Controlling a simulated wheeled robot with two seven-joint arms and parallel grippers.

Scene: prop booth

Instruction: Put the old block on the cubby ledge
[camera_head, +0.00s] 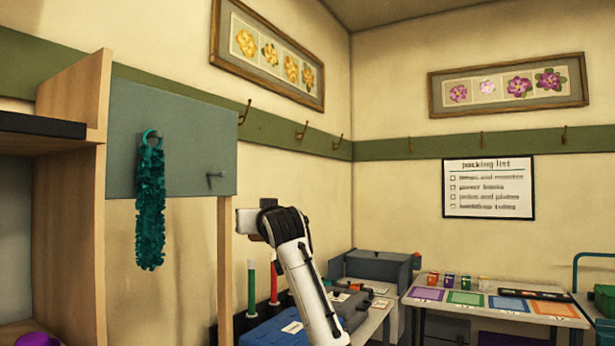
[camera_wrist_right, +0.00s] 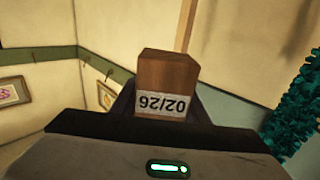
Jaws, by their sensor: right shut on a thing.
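The block cannot be made out clearly there. The wooden cubby (camera_head: 72,210) stands at the left, with a dark-topped ledge (camera_head: 40,125) at its upper part. My left gripper is not in view.
A grey-blue door (camera_head: 185,125) with a knob stands out from the cubby, and a teal garland (camera_head: 150,205) hangs on it. A purple thing (camera_head: 38,339) sits low in the cubby. Tables with a blue case (camera_head: 280,331) and coloured mats (camera_head: 508,304) are at the right.

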